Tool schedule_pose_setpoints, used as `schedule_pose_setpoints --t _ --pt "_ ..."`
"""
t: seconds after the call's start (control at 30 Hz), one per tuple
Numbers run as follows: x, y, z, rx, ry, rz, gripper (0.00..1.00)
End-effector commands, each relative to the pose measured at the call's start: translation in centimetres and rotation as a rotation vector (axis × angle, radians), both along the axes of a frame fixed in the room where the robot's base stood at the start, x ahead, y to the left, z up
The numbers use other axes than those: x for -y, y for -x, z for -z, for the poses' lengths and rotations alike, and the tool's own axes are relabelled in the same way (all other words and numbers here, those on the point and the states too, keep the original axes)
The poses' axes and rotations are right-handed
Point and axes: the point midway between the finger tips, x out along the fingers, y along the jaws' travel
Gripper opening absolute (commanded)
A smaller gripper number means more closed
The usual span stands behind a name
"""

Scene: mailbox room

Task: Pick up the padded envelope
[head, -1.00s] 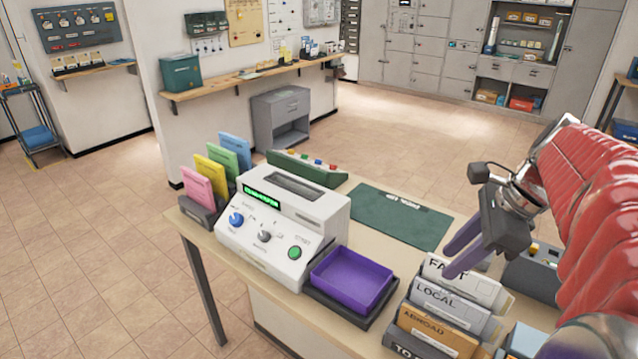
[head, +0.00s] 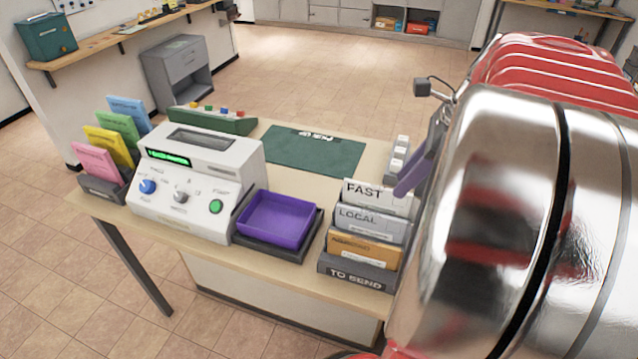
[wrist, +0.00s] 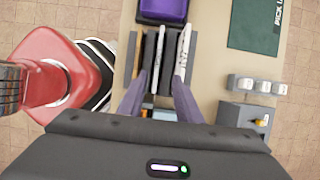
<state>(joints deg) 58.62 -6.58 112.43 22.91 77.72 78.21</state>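My gripper (wrist: 158,105) is open, with its two purple fingers spread over the near end of the mail sorter. In the head view one purple finger (head: 412,176) shows just right of the sorter, and my arm hides the rest. The sorter (head: 350,273) is marked TO SEND and has upright pieces labelled FAST, LOCAL and ABROAD: white (head: 378,197), grey (head: 370,221) and orange-brown (head: 364,247). I cannot tell which item is the padded envelope. Small blue and tan things (wrist: 152,112) show between the fingers, partly hidden. Nothing is held.
A purple tray (head: 277,220) stands left of the sorter, beside a white machine (head: 195,185) with knobs. A green mat (head: 313,149) lies behind.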

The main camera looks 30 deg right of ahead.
Motion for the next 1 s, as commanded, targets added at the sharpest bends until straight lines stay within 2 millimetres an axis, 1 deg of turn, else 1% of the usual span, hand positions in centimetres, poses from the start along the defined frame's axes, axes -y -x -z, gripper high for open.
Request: schedule_pose_setpoints --t 0.03,0.2,0.3,0.4,0.83,1.0 --pt "-0.3 -0.2 0.8 -0.002 -0.002 -0.001 0.31" --pt "-1.0 -1.0 3.3 -0.002 -0.003 -0.002 0.31" --pt "-1.3 -1.5 4.6 -0.001 -0.003 -0.002 0.31" --pt "-1.5 -1.8 5.4 0.000 -0.002 -0.002 0.31" --pt "-1.7 -2.0 5.9 0.000 0.000 -0.002 0.31" --pt "-2.4 -2.4 7.2 -0.001 -0.001 -0.004 0.31"
